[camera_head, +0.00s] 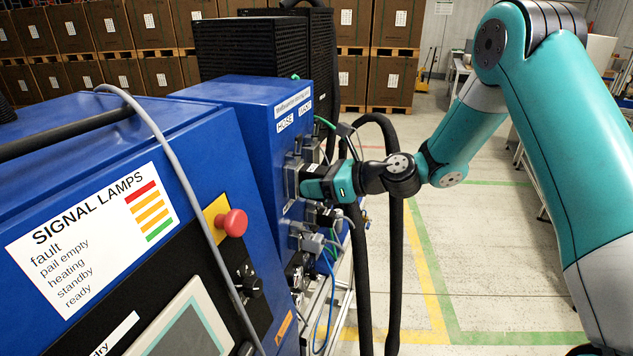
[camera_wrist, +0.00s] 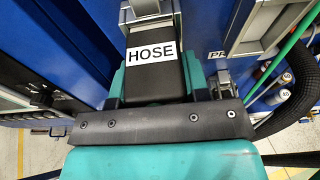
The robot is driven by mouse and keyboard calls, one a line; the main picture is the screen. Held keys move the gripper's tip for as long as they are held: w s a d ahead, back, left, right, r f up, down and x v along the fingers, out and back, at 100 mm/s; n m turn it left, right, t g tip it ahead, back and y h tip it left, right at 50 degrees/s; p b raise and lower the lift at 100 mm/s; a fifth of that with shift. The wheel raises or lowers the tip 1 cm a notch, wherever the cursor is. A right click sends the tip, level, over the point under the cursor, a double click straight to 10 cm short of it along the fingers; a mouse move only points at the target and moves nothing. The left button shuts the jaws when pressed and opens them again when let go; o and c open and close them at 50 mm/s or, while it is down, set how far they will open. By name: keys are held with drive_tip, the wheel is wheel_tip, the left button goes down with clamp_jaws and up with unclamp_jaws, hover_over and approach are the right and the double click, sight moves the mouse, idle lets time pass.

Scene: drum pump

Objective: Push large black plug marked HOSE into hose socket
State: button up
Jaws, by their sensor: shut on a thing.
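The large black plug with the white HOSE label (camera_wrist: 148,64) sits between the teal jaws of my gripper (camera_wrist: 155,78), which is shut on it. Its front end is up against the grey metal hose socket (camera_wrist: 146,24). How deep it sits inside is hard to tell. In the head view my gripper (camera_head: 315,185) is at the side of the blue cabinet, in line with the grey socket (camera_head: 291,176) below the HOSE sign (camera_head: 285,122). The plug is mostly hidden there by the jaws.
A second grey connector with a black hose (camera_wrist: 290,92) and a green cable is close on the right in the wrist view. Thick black hoses (camera_head: 394,260) hang beside my gripper. More connectors and cables (camera_head: 313,243) sit below. The floor to the right is open.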

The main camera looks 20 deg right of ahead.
drive_tip(key=o, duration=1.1)
drive_tip(key=shift+a, duration=0.1)
drive_tip(key=p+v, duration=0.2)
drive_tip(key=v, duration=0.7)
